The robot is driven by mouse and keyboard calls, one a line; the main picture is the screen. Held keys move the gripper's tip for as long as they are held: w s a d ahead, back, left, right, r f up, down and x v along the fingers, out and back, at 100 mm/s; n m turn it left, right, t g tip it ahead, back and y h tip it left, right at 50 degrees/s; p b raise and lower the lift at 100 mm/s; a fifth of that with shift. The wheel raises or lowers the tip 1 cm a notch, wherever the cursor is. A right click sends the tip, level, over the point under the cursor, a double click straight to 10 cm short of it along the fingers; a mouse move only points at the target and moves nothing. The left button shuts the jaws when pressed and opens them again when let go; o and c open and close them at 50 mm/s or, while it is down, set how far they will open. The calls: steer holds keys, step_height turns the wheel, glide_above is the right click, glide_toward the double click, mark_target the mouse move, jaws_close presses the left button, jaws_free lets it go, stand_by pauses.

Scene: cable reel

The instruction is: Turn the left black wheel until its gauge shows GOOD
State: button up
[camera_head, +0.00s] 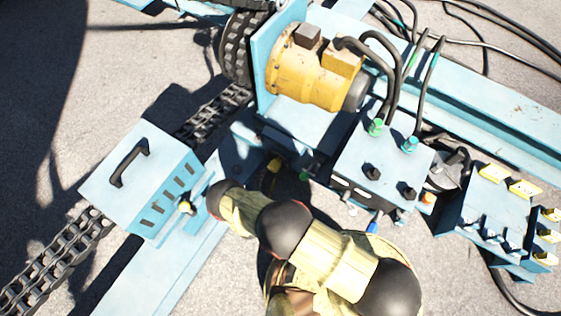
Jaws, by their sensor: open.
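Two small black knobs stand on top of a light blue box (348,152) right of centre. The left black wheel appears to be the left knob (373,172); the right knob (407,193) is beside it. Small dark and white windows (342,183) show on the box's front face, below the left knob. They may be gauges, but no reading is legible. My arm reaches from the bottom right up to a black joint left of the box. My gripper cannot be made out.
A yellow motor (305,75) stands behind the box, with black hoses running to green and blue fittings. A blue chain cover (147,172) with a black handle is at left. A panel with yellow labels (493,173) is at right. Cables lie on the ground.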

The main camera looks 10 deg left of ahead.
mark_target(271, 170)
steer(key=shift+o, duration=0.3)
steer(key=b+x, duration=0.2)
steer(key=x, duration=0.5)
steer(key=shift+w+f, duration=0.1)
steer(key=shift+w, duration=0.1)
steer(key=c, duration=1.5)
jaws_close()
